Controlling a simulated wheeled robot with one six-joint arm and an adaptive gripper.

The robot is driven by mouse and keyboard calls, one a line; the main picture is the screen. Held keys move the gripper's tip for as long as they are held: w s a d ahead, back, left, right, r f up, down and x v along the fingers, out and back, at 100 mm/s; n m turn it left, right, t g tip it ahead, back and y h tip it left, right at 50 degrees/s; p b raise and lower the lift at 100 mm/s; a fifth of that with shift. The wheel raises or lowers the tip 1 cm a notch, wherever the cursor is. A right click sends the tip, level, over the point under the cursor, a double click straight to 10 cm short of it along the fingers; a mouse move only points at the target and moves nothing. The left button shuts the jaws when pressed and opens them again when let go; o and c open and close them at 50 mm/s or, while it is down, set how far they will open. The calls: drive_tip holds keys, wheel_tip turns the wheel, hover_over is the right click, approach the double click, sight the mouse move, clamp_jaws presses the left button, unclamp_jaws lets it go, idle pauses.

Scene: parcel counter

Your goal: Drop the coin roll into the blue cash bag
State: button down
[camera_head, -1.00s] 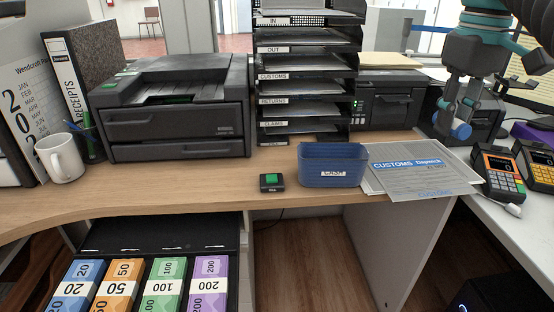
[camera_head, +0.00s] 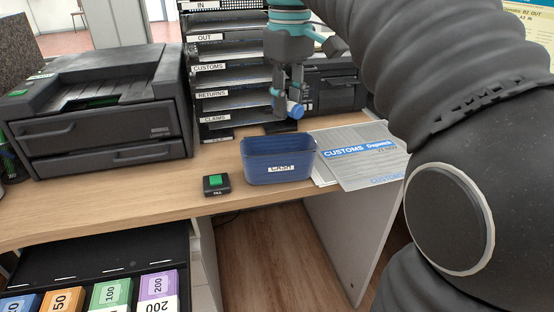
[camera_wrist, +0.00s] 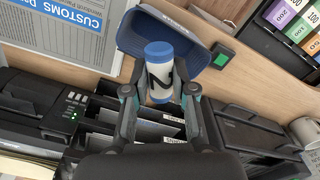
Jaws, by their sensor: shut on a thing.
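My gripper (camera_head: 288,92) is shut on the coin roll, a short cylinder with blue ends and a white middle. The coin roll (camera_head: 295,110) shows its blue end in the head view, and in the wrist view the roll (camera_wrist: 160,72) lies between the two fingers. The blue cash bag (camera_head: 278,160), an open-topped blue container with a CASH label, stands on the counter. In the head view the roll appears above and behind the bag's right part. In the wrist view the bag (camera_wrist: 186,28) is just beyond the roll, partly hidden by it.
A small black box with a green button (camera_head: 216,184) sits left of the bag. Customs papers (camera_head: 350,152) lie to its right. A tray rack (camera_head: 225,98) and printers stand behind. An open cash drawer (camera_head: 100,255) is below the counter at left.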

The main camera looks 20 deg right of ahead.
drive_tip(key=shift+f+b, duration=0.95)
drive_tip(key=shift+f, duration=0.15)
drive_tip(key=c, duration=0.9)
unclamp_jaws()
drive_tip(key=shift+r, duration=3.8)
drive_tip(key=shift+s, duration=0.1)
drive_tip(key=s+f+m+t, duration=0.1)
drive_tip(key=s+f+t, duration=0.1)
drive_tip(key=s+f, duration=0.3)
drive_tip(key=s+f+m+t, duration=0.1)
drive_tip(key=s+f, duration=0.4)
drive_tip(key=f, duration=0.8)
drive_tip(key=s+f+m+t, duration=0.2)
drive_tip(key=s+f, duration=0.3)
drive_tip(key=f, duration=0.4)
drive_tip(key=shift+s+d+f+m+t, duration=0.2)
drive_tip(key=shift+m+t, duration=0.1)
drive_tip(key=shift+m, duration=0.4)
